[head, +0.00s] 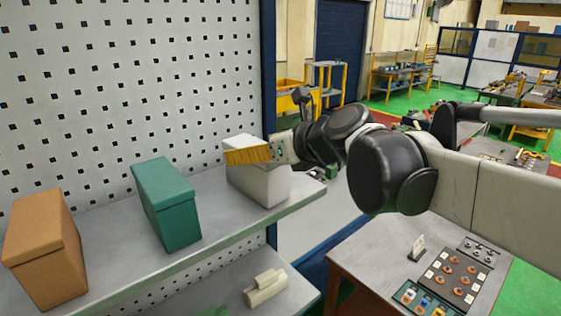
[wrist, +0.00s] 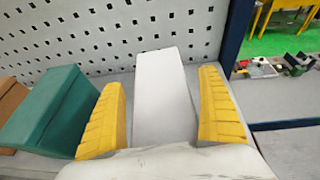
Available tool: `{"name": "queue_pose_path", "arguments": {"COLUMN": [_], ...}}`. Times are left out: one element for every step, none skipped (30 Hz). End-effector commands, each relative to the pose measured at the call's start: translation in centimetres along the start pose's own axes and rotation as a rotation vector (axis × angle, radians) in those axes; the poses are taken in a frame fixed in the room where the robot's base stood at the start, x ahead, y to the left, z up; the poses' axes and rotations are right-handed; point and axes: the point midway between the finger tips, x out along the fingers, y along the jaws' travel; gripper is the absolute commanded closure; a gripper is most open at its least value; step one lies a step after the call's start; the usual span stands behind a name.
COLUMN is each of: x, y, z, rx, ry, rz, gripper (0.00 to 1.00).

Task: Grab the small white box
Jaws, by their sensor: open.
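The small white box (head: 262,185) stands on the upper shelf, at the right end of a row of boxes. In the wrist view the white box (wrist: 160,95) lies between the two yellow fingers of my gripper (wrist: 166,110). The fingers are apart, with a visible gap on each side of the box. In the head view my gripper (head: 248,156) is at the box's top, and a yellow finger hides part of it. I cannot tell how far down the fingers reach.
A green box (head: 167,205) stands left of the white box, close to my left finger in the wrist view. A brown box (head: 45,250) is farther left. A perforated panel (head: 120,70) rises behind the shelf (head: 112,238). A workbench (head: 372,262) with parts is at the lower right.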

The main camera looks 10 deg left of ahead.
Motion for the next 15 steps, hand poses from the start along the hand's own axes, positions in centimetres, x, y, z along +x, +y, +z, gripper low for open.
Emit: {"name": "queue_pose_path", "arguments": {"x": [-0.01, -0.02, -0.02, -0.03, -0.03, -0.03, -0.03, -0.03, -0.04, -0.05, -0.06, -0.06, -0.05, -0.05, -0.06], "y": [-0.01, -0.01, -0.02, -0.02, -0.02, -0.02, -0.02, -0.02, -0.02, -0.02, -0.02, -0.02, -0.02, -0.02, -0.01], "z": [-0.02, -0.02, -0.02, -0.02, -0.02, -0.02, -0.02, -0.02, -0.03, 0.0, -0.01, -0.01, -0.02, -0.02, -0.01], "rx": [0.0, 0.0, 0.0, 0.0, 0.0, 0.0, 0.0, 0.0, 0.0, 0.0, 0.0, 0.0, 0.0, 0.0, 0.0], "ry": [0.0, 0.0, 0.0, 0.0, 0.0, 0.0, 0.0, 0.0, 0.0, 0.0, 0.0, 0.0, 0.0, 0.0, 0.0], "rz": [0.0, 0.0, 0.0, 0.0, 0.0, 0.0, 0.0, 0.0, 0.0, 0.0, 0.0, 0.0, 0.0, 0.0, 0.0], "gripper": [0.13, 0.15, 0.27, 0.37, 0.46, 0.58, 0.67, 0.76, 0.8, 0.8, 0.8, 0.8, 0.8, 0.8, 0.8]}}
